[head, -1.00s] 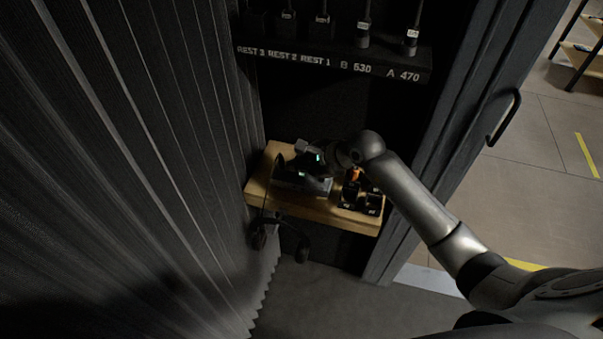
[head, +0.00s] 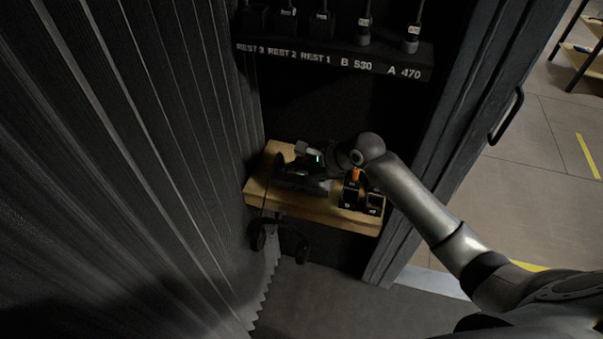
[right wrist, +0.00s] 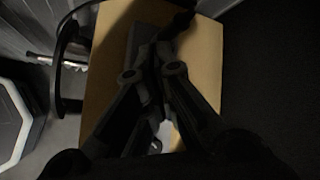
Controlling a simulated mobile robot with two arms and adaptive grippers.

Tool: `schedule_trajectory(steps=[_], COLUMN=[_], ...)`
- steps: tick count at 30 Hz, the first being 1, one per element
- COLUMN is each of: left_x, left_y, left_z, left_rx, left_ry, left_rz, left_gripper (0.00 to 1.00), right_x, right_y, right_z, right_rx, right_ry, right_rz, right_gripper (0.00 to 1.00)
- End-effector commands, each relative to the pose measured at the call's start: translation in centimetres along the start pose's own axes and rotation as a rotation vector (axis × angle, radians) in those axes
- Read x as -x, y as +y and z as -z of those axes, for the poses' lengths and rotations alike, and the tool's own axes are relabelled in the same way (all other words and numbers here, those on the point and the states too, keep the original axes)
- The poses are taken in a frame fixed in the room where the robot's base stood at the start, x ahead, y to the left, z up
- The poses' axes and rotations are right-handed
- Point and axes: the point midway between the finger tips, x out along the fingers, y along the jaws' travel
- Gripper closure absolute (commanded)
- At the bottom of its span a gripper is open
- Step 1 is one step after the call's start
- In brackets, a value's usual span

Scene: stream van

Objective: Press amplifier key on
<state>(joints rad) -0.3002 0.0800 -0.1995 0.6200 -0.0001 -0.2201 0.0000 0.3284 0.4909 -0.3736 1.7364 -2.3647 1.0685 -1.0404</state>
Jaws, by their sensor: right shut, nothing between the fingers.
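A dark grey box (head: 300,186), which looks like the amplifier, sits on the wooden shelf (head: 262,190) in the head view. My right gripper (head: 300,170) is shut and empty, with its fingers over the top of this box. A green light shows among the dark shapes there. I cannot make out the key, and I cannot tell whether the fingertips touch it. In the right wrist view the closed fingers (right wrist: 152,70) point down over the wooden shelf (right wrist: 207,60) and cover most of the box. My left gripper is not in view.
Black holders (head: 361,199) with an orange piece stand on the shelf's right. A headset (head: 265,237) hangs at the front edge. Above is a labelled rack (head: 330,62) with microphones. A pleated curtain (head: 150,150) closes the left, a door frame (head: 455,130) the right.

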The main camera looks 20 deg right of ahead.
Motion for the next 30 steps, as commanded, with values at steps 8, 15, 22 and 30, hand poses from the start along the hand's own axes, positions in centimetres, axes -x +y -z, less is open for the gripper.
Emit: schedule_trajectory(steps=[8,15,22,30], left_x=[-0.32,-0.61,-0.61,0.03], left_y=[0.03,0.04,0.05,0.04], left_z=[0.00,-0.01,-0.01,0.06], left_rx=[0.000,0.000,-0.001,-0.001], left_ry=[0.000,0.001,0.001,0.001], left_rz=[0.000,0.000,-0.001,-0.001], left_gripper=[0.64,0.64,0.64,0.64], right_x=[-0.20,-0.39,-0.39,0.43], right_y=[0.13,0.27,0.29,-0.32], right_z=[0.17,0.33,0.32,-0.32], right_rx=[0.000,0.000,0.000,0.002], right_ry=[0.000,0.001,0.001,0.000], right_rz=[0.000,0.000,-0.001,0.000], right_gripper=[1.00,1.00,1.00,1.00])
